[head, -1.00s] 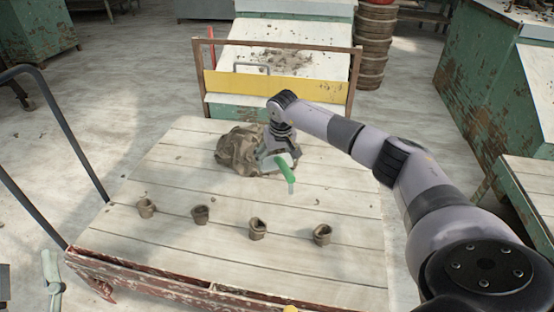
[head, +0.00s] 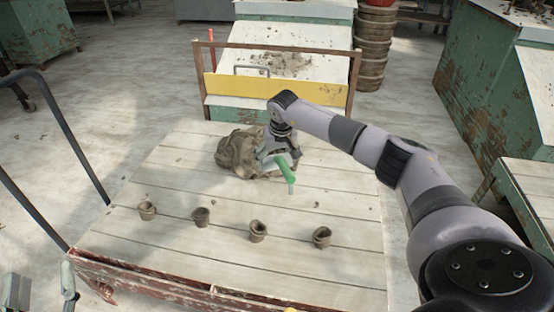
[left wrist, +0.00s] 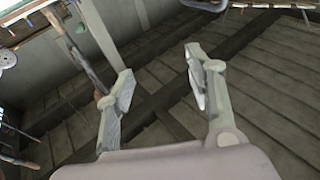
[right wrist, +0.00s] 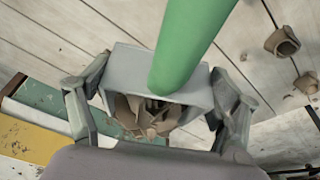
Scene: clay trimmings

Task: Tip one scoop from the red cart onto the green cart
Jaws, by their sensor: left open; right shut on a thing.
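The red cart (head: 130,268) is near, with a pale plank top and a chipped red front edge. A brown heap of clay trimmings (head: 237,152) lies at its far side. My right gripper (head: 281,158) is shut on a grey scoop with a green handle (head: 287,172), at the heap's right side. In the right wrist view the scoop (right wrist: 190,92) sits between both fingers with brown trimmings (right wrist: 150,113) in it. The green cart (head: 300,112) stands beyond, with a yellow board and brown crumbs on its pale top. My left gripper (head: 42,290) is open and empty at the lower left.
Several small clay pots (head: 257,231) stand in a row on the red cart. A black handle bar (head: 62,130) rises at its left. A green cabinet (head: 490,85) stands right. Planks between heap and pots are mostly clear.

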